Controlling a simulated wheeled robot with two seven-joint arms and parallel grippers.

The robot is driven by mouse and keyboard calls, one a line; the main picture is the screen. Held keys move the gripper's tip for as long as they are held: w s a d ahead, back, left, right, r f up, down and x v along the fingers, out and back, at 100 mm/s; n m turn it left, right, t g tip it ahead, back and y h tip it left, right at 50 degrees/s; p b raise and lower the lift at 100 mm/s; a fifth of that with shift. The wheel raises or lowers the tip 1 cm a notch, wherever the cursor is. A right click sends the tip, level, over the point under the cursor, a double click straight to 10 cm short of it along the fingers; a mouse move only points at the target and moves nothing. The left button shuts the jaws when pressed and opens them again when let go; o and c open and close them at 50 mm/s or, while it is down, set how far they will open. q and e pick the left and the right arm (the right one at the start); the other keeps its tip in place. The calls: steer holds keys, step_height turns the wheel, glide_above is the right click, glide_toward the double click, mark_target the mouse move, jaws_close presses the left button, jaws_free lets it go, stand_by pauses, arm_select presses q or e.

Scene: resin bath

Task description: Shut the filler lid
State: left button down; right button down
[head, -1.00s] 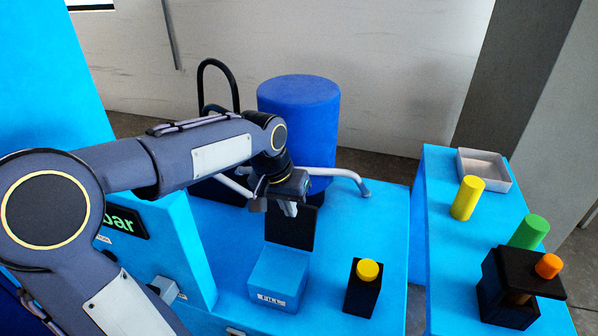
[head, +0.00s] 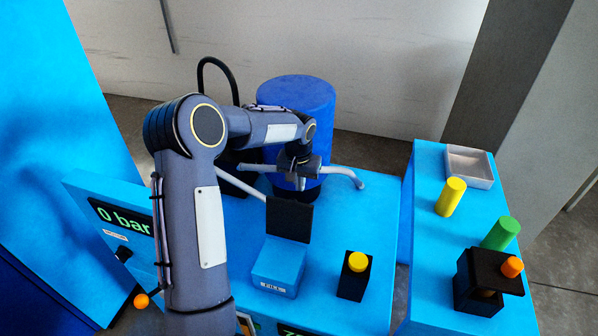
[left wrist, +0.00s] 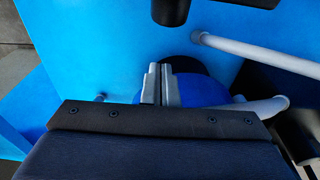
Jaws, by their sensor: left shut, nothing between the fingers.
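The filler box (head: 278,268) is a blue block with a white label on its front, on the blue bench. Its black filler lid (head: 290,219) stands upright at the box's back edge, so it is open. My left gripper (head: 300,183) is behind and above the lid, in front of the dark blue drum, and appears apart from the lid. In the left wrist view its two grey fingers (left wrist: 160,84) are together with nothing between them. I cannot clearly make out the lid in that view. My right gripper is not in view.
The dark blue drum (head: 296,115) and grey pipes (head: 345,174) are close to my left gripper. A black box with a yellow button (head: 358,262) stands right of the filler. A side bench holds a tray (head: 470,168) and yellow, green and orange cylinders. A panel reads 0 bar (head: 122,218).

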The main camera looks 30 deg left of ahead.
mark_target(290, 217)
arm_select(q)
steer(key=shift+s+d, duration=0.25)
steer(key=shift+s, duration=0.7)
steer(key=shift+s+d, duration=0.2)
steer(key=shift+s, duration=0.75)
